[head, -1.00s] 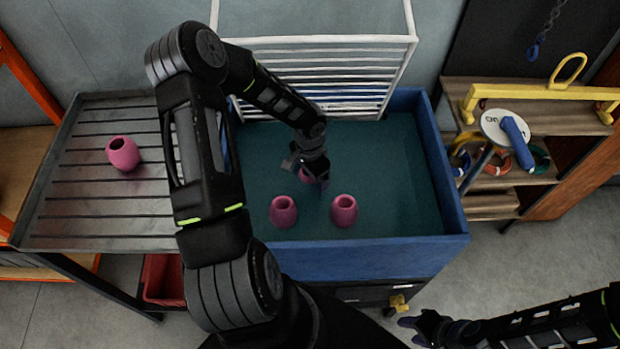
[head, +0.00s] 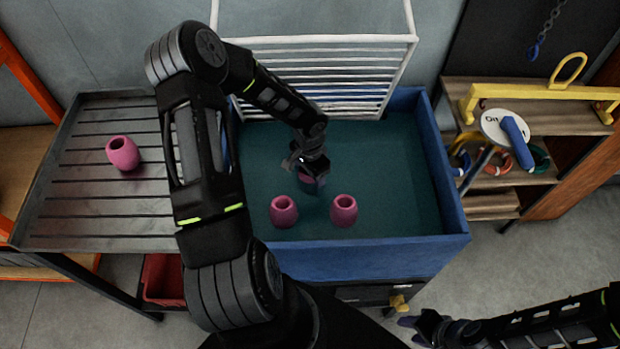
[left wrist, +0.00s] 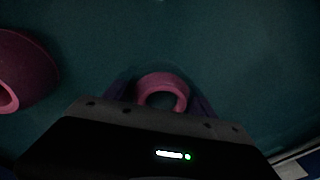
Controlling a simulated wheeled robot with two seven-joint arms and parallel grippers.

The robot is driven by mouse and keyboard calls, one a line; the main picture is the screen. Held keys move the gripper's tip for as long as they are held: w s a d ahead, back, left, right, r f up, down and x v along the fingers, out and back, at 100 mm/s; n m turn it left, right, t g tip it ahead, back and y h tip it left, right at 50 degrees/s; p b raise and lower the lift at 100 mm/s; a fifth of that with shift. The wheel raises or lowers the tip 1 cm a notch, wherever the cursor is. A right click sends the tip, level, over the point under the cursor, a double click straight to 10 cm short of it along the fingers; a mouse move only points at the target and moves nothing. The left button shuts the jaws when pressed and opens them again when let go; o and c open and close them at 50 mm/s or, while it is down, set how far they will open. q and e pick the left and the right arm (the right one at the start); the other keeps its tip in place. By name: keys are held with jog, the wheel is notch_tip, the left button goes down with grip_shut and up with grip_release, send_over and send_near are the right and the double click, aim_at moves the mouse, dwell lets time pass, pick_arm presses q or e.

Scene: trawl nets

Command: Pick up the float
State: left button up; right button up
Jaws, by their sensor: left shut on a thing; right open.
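My left gripper (head: 311,178) is down in the blue bin and is shut on a pink float (head: 306,180), mostly hidden behind the gripper in the head view. In the left wrist view that float (left wrist: 162,88) shows its open round end between the fingers. Two more pink floats stand in the bin nearer to me, one on the left (head: 284,211) and one on the right (head: 344,210). Another pink float (head: 123,153) sits on the slatted metal tray at the left. My right gripper (head: 418,326) is open and empty at the lower right, outside the bin.
The blue bin (head: 345,259) has raised walls, and a white rack (head: 318,42) stands at its back. The slatted tray (head: 100,215) has free room around its float. Wooden shelves (head: 540,118) with a yellow bar stand at the right.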

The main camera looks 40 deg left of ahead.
pick_arm(q)
jog(key=c, duration=0.3)
notch_tip(320, 180, up, 10)
jog(key=shift+b, duration=0.4)
dwell(0.6)
